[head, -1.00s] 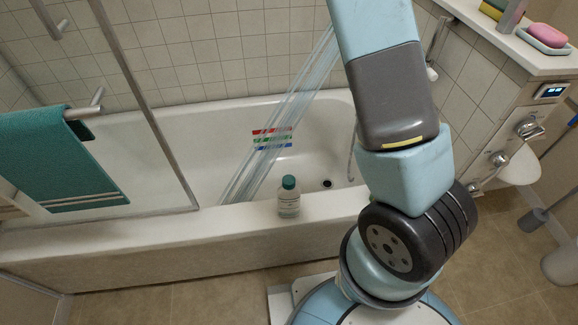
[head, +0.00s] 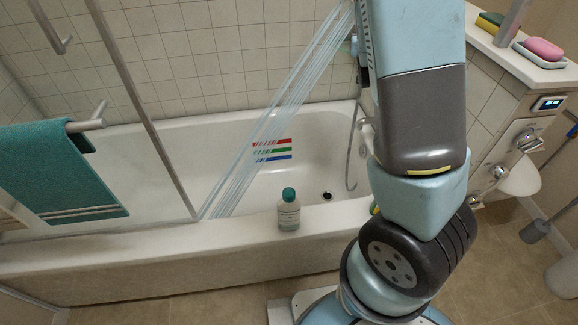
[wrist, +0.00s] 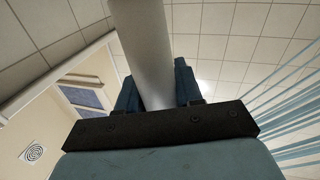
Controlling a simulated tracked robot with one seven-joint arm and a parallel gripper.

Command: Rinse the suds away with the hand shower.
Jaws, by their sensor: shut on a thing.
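My gripper (wrist: 158,92) is shut around a smooth grey-white cylinder, the hand shower's handle (wrist: 143,40), in the wrist view. Its spray head cannot be made out clearly, and my arm hides most of the hand shower in the head view. Pale blue water jets (head: 275,110) run from the upper right down to the left into the white bathtub (head: 175,150). They also show at the right of the wrist view (wrist: 290,110). Red, green and blue stripes (head: 273,150) lie on the tub's inner wall beside the jets. I cannot distinguish suds.
A bottle with a teal cap (head: 288,210) stands on the tub's front rim. A glass screen with a metal frame (head: 145,110) and a teal towel (head: 62,170) are at left. A ledge with pink soap (head: 544,49) is at right. A hose (head: 350,165) hangs at the tub's end.

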